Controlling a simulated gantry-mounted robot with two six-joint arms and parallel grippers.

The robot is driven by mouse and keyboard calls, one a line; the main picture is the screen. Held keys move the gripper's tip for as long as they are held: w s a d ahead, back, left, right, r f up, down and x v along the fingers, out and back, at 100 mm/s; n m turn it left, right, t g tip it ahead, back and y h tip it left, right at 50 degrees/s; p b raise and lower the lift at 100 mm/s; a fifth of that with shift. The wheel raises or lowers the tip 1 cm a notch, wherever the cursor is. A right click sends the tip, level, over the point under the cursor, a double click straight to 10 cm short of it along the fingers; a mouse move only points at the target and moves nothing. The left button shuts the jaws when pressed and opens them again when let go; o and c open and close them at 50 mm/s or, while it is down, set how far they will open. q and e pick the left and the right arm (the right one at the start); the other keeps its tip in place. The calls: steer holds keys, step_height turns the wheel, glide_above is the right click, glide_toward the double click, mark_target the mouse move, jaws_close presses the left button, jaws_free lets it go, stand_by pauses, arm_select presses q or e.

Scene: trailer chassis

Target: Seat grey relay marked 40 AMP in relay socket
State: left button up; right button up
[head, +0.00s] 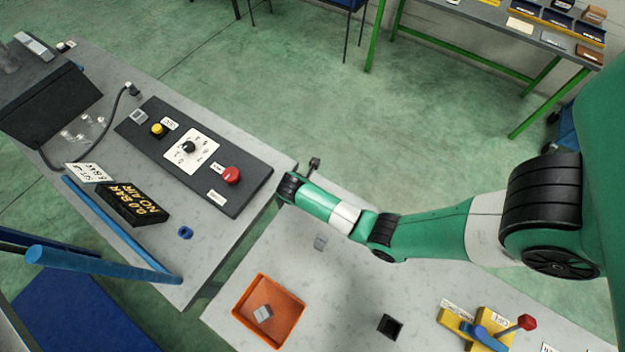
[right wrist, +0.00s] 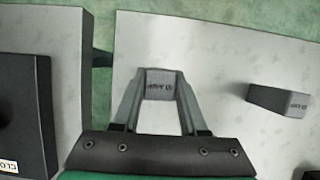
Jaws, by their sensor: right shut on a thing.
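My right gripper (right wrist: 160,88) is shut on a grey relay (right wrist: 160,84) in the right wrist view. Upside-down lettering on its face appears to read 40 AMP. It is held between the fingertips over the pale table. In the head view, my right wrist hides the gripper tips and held relay. A small black square block with a dark hollow (head: 390,326), apparently the relay socket, stands on the near table, apart from my gripper. Another grey block (right wrist: 280,100) with small lettering lies on the table, right of my gripper. My left gripper is out of view.
An orange tray (head: 244,323) holds a grey block (head: 263,314). A yellow fixture (head: 492,328) with a red-knobbed lever stands to the right. A black control panel (head: 160,149) lies on the left table, across a gap. Clear tabletop lies between the tray and the black block.

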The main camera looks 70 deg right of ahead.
jaws_close()
steer(key=shift+r, duration=0.55)
steer(key=r+p, duration=0.1)
steer(key=r, duration=0.2)
steer(key=shift+s+r+p, duration=0.1)
steer(key=shift+s+p, duration=0.1)
steer(key=shift+p, duration=0.1)
steer(key=s+a+r+p, duration=0.1)
steer(key=s+r+p, duration=0.1)
steer(key=s+r, duration=0.2)
steer(key=s+r+p, duration=0.2)
steer(key=s+r, duration=0.2)
steer(key=s, duration=0.5)
steer(key=shift+s+a+r+p, duration=0.2)
steer(key=shift+a+r+p, duration=0.15)
steer(key=shift+a, duration=0.05)
